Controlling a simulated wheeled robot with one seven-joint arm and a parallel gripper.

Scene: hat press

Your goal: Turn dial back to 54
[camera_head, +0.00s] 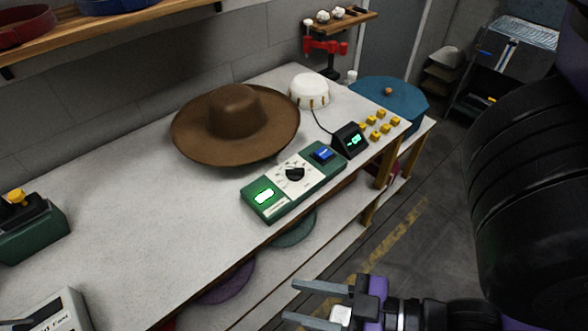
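The dial (295,174) is a black knob on a white, marked face in the middle of a green control box (258,206) at the front edge of the table. The digits are too small to read. A separate black unit (350,141) with a green readout stands to the right of the box. My gripper (298,302) is at the bottom of the view, in front of and below the table edge. Its two fingers are apart with nothing between them.
A brown wide-brimmed hat (235,122) lies behind the control box. A white drum-like object (309,91), several yellow blocks (383,123) and a teal round object (390,96) are at the far right. A green device (32,232) stands at left. The table's middle left is clear.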

